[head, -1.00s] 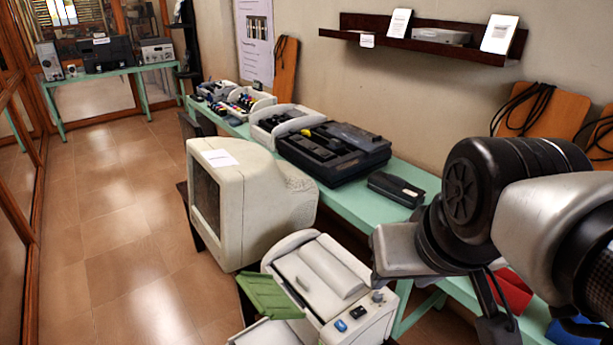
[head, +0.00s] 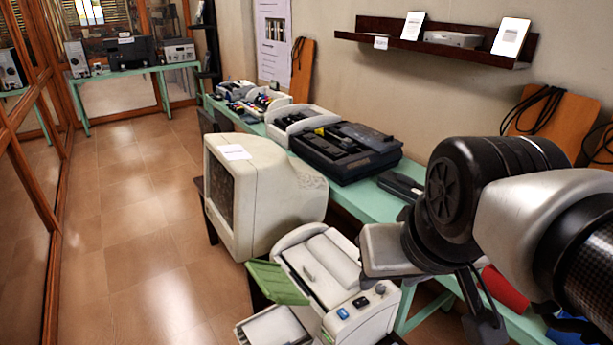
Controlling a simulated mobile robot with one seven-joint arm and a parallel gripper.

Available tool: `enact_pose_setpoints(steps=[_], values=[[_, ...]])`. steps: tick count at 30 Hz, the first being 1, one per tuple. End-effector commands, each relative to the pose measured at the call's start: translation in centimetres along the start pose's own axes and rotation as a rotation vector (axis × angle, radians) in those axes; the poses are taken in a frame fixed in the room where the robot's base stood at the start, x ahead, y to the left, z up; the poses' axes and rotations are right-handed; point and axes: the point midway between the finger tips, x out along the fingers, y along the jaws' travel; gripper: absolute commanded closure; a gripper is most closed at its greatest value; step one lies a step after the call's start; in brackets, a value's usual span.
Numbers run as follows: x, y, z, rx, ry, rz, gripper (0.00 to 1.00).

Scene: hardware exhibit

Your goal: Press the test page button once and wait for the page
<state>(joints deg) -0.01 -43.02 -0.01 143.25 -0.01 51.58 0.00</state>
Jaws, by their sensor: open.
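A pale grey printer (head: 322,262) stands low in the middle of the head view, with an open green flap (head: 278,283) on its left. Its front panel carries a light-blue button (head: 343,313), a dark button (head: 361,301) and a small grey knob (head: 380,288). I cannot read which is the test page button. A pale tray (head: 272,328) at the printer's lower left is cut off by the bottom edge; no printed page can be made out. My arm reaches in from the right, its silver link above and right of the panel. My gripper's fingers cannot be seen.
A bulky old monitor (head: 262,190) stands just behind the printer. A green table (head: 345,190) along the wall holds a black machine (head: 345,150) and other devices. A wall shelf (head: 440,45) hangs above. Tiled floor (head: 130,230) is free on the left.

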Motion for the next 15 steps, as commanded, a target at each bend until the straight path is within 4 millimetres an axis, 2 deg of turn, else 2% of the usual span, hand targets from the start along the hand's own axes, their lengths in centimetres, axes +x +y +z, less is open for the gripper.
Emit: enact_pose_setpoints(steps=[8,15], values=[[0.02,0.00,-0.01,0.000,0.000,0.000,0.58],[0.02,0.00,-0.01,0.000,0.000,0.000,0.99]])
